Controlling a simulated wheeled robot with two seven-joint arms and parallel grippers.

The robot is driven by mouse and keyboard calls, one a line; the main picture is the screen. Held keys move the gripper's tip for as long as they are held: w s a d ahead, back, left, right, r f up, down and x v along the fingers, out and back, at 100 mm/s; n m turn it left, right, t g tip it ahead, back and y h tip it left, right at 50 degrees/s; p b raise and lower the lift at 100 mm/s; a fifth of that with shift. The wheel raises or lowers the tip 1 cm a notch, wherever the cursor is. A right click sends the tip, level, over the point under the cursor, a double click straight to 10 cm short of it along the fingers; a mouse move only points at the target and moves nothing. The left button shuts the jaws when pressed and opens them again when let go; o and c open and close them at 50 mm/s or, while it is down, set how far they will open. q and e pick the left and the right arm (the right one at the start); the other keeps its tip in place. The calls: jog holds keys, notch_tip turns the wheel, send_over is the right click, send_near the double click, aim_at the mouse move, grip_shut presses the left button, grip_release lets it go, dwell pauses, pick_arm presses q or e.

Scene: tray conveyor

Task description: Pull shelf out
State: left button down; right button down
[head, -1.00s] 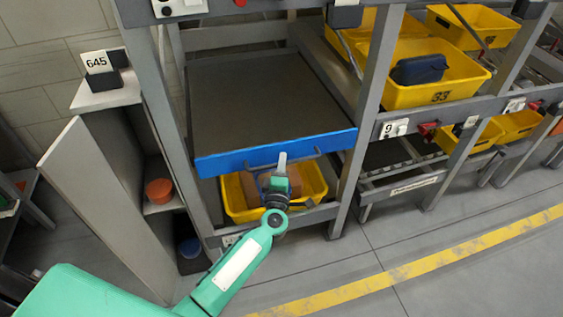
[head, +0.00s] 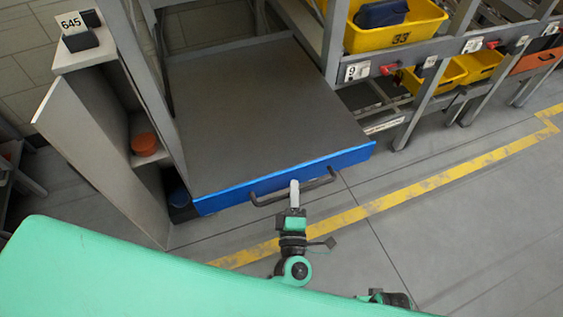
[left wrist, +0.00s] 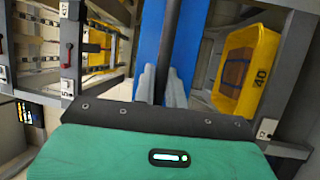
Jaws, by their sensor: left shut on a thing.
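The shelf (head: 265,100) is a dark grey flat board with a blue front edge (head: 225,200). It stands far out of the rack over the floor and is empty on top. A dark bar handle (head: 268,199) runs along its blue front. My left gripper (head: 294,188) is shut on this handle near its middle. In the left wrist view the two fingers (left wrist: 162,85) close around the dark handle bar, with the blue front (left wrist: 150,45) behind it. My right gripper does not show clearly.
A grey cabinet (head: 95,130) with an open door and an orange bowl (head: 145,144) stands close left of the shelf. Yellow bins (head: 395,30) sit in the rack at right. A yellow bin (left wrist: 246,70) shows beside the shelf in the left wrist view. The floor in front is clear.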

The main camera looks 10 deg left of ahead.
pick_arm(q)
jog(key=s+d, duration=0.4)
jog(key=s, duration=0.2)
jog(key=shift+s+d, duration=0.2)
jog(key=shift+s, duration=0.15)
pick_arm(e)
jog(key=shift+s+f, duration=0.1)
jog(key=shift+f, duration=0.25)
pick_arm(q)
jog(key=c, duration=1.5)
grip_release()
jog(key=shift+o, duration=0.2)
